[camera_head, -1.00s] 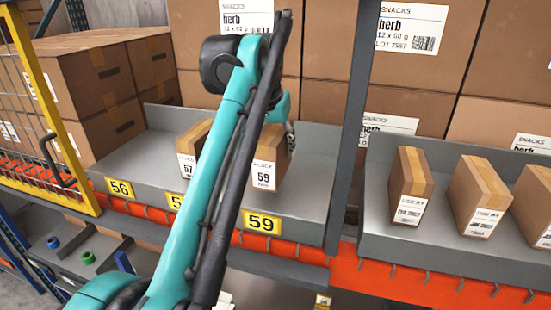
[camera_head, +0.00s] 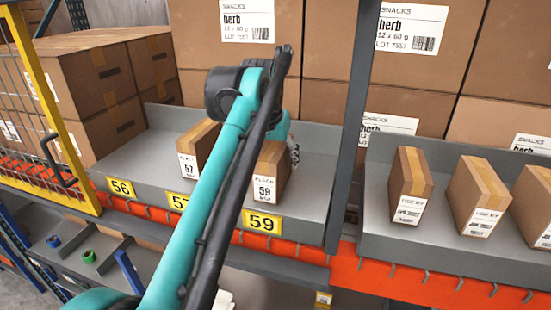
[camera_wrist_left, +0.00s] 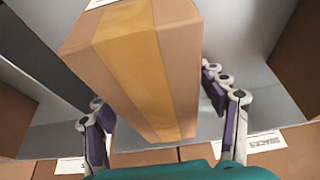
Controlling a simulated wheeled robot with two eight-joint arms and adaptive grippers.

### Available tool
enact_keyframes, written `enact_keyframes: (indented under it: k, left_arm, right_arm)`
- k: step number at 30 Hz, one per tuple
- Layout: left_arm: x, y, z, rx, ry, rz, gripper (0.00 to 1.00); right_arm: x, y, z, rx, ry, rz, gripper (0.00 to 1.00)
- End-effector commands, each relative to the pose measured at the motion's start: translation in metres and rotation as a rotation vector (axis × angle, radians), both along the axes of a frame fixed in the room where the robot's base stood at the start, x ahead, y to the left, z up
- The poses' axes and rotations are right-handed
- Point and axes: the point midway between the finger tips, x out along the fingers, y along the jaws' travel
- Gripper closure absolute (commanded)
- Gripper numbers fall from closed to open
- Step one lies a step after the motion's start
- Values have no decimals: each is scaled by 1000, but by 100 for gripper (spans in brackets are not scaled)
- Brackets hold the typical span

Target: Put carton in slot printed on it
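A brown carton (camera_head: 270,160) labelled PLACE 59 stands in the grey tray (camera_head: 318,185), behind the yellow 59 tag (camera_head: 262,222). Its white label faces forward. Another carton (camera_head: 198,145), labelled 57, stands to its left, near a tag partly hidden by my arm. My left gripper (camera_head: 292,150) is mostly hidden behind my arm and the 59 carton. In the left wrist view, the left gripper's spread fingers (camera_wrist_left: 163,110) flank a taped carton (camera_wrist_left: 150,65), with a visible gap at the right finger. My right gripper is not in view.
A grey upright post (camera_head: 350,130) separates this tray from a right-hand tray (camera_head: 450,245) holding several cartons. Large herb boxes (camera_head: 425,85) stack behind. A yellow mesh frame (camera_head: 45,95) stands at left. The tray is bare right of the 59 carton.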

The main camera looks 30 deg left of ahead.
Motion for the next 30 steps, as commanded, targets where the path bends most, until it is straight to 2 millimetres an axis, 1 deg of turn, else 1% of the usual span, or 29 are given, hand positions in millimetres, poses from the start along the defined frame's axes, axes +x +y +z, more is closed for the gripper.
enact_keyframes:
  k: [5,8,15,18,22,30]
  left_arm:
    - [-2,0,6,0,0,0,28]
    - [-7,-2,18,0,0,0,28]
    - [-21,-5,54,0,0,0,28]
    - [-25,-6,65,0,0,0,28]
    - [-28,-7,71,0,0,0,28]
    - [-28,-7,72,0,0,0,28]
  right_arm:
    - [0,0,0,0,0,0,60]
    - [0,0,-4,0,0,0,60]
    - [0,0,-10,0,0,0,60]
    - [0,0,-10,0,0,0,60]
    - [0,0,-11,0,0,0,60]
    - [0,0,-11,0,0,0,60]
